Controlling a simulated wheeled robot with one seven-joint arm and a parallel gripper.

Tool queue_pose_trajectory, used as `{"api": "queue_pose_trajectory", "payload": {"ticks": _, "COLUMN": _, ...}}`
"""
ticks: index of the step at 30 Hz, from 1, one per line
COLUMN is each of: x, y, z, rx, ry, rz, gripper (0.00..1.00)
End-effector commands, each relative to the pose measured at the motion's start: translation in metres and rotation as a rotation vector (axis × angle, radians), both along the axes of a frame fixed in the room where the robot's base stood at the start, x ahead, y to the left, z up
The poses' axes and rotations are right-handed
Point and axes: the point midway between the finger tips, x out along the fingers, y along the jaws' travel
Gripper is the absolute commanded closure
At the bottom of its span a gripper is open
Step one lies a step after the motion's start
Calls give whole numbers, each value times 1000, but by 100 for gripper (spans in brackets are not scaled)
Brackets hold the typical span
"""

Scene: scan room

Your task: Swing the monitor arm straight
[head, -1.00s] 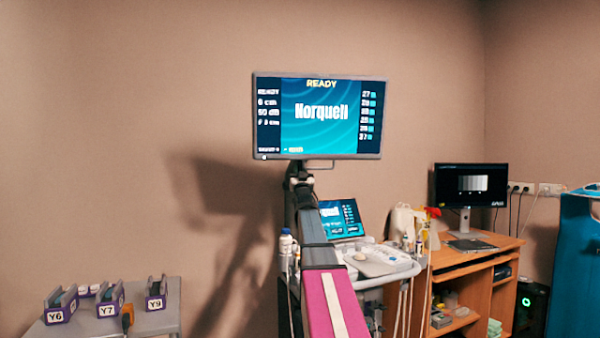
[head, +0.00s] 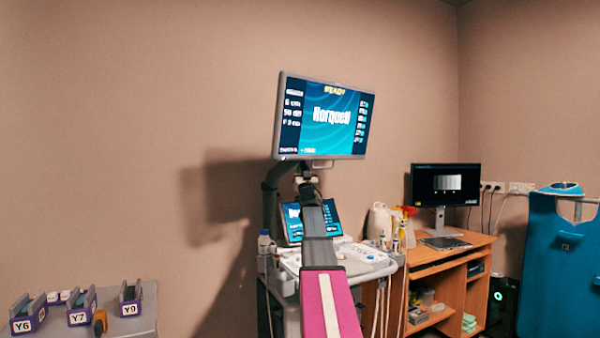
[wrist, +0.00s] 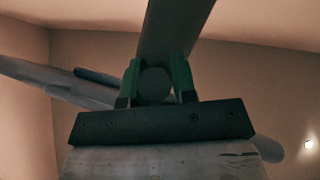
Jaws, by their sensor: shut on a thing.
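The monitor (head: 322,118) with a lit blue screen hangs in the middle of the head view, turned and tilted in the picture. Its dark monitor arm (head: 270,195) shows behind and below its left end. A thin handle (head: 322,164) sits under the monitor's lower edge. My gripper (head: 308,181) is just below that edge, at the handle, partly hidden by my own arm. In the wrist view, the two green-padded fingers of my gripper (wrist: 157,80) are shut on a dark round part of the handle (wrist: 154,85).
An ultrasound cart (head: 350,258) with a smaller screen (head: 322,218) stands below the monitor. A wooden desk (head: 450,262) with a second display (head: 446,186) is at right, beside a blue apron (head: 560,255). Purple holders (head: 82,308) stand on a grey table at lower left.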

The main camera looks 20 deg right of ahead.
Motion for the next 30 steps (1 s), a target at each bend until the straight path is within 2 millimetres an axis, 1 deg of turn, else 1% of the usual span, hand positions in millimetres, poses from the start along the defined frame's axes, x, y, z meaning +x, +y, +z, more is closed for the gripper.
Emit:
{"api": "queue_pose_trajectory", "payload": {"ticks": 2, "x": -1, "y": 1, "z": 0, "rx": 0, "ry": 0, "rz": 0, "gripper": 100}}
{"api": "queue_pose_trajectory", "payload": {"ticks": 3, "x": -1, "y": 1, "z": 0, "rx": 0, "ry": 0, "rz": 0, "gripper": 65}}
{"api": "queue_pose_trajectory", "payload": {"ticks": 4, "x": -1, "y": 1, "z": 0, "rx": 0, "ry": 0, "rz": 0, "gripper": 55}}
{"api": "queue_pose_trajectory", "payload": {"ticks": 5, "x": -1, "y": 1, "z": 0, "rx": 0, "ry": 0, "rz": 0, "gripper": 49}}
{"api": "queue_pose_trajectory", "payload": {"ticks": 13, "x": -1, "y": 1, "z": -1, "rx": 0, "ry": 0, "rz": 0, "gripper": 49}}
{"api": "queue_pose_trajectory", "payload": {"ticks": 17, "x": -4, "y": 2, "z": -4, "rx": 0, "ry": 0, "rz": 0, "gripper": 49}}
{"api": "queue_pose_trajectory", "payload": {"ticks": 23, "x": -21, "y": 5, "z": -19, "rx": 0, "ry": 0, "rz": 0, "gripper": 49}}
{"api": "queue_pose_trajectory", "payload": {"ticks": 30, "x": -53, "y": 12, "z": -51, "rx": 0, "ry": 1, "rz": 0, "gripper": 49}}
